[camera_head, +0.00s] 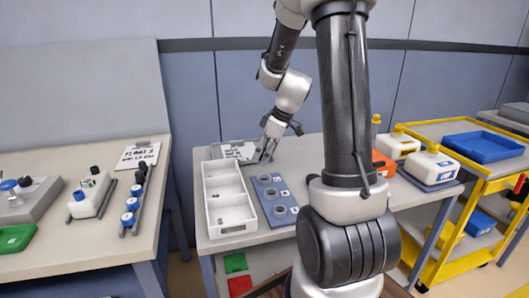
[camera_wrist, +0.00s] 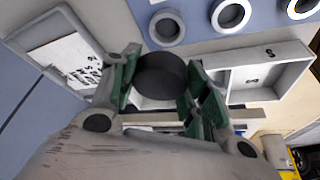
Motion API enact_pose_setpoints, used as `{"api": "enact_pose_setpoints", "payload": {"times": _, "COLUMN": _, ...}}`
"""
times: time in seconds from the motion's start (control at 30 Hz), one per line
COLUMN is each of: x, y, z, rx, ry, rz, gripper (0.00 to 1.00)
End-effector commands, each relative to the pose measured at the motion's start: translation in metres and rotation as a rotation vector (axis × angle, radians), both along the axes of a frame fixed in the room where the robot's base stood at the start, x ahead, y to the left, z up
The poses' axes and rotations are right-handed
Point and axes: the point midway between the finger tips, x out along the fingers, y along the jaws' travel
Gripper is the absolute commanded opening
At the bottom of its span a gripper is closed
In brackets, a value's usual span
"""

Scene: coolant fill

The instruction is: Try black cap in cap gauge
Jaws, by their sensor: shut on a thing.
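My gripper (camera_wrist: 158,82) is shut on a black cap (camera_wrist: 160,75), held between its green-padded fingers in the wrist view. The cap gauge (camera_head: 262,201) is a blue-grey plate with three grey rings, lying right of the white tray. In the wrist view, the gauge's rings (camera_wrist: 166,27) lie beyond the cap, apart from it.
A white compartment tray (camera_head: 208,205) stands left of the gauge; it also shows in the wrist view (camera_wrist: 268,68). White jugs (camera_head: 432,165) stand to the right. The left table (camera_head: 90,240) holds blue-topped and black-topped items.

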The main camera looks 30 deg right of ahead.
Motion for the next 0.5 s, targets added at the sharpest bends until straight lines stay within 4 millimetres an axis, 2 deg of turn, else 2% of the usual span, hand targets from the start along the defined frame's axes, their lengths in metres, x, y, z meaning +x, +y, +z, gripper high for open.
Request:
{"api": "enact_pose_setpoints", "payload": {"times": 0.27, "x": 0.000, "y": 0.000, "z": -0.006, "rx": -0.001, "ry": 0.001, "rz": 0.000, "gripper": 0.27}}
{"api": "enact_pose_setpoints", "payload": {"times": 0.5, "x": 0.000, "y": 0.000, "z": -0.029, "rx": 0.000, "ry": 0.003, "rz": 0.000, "gripper": 0.27}}
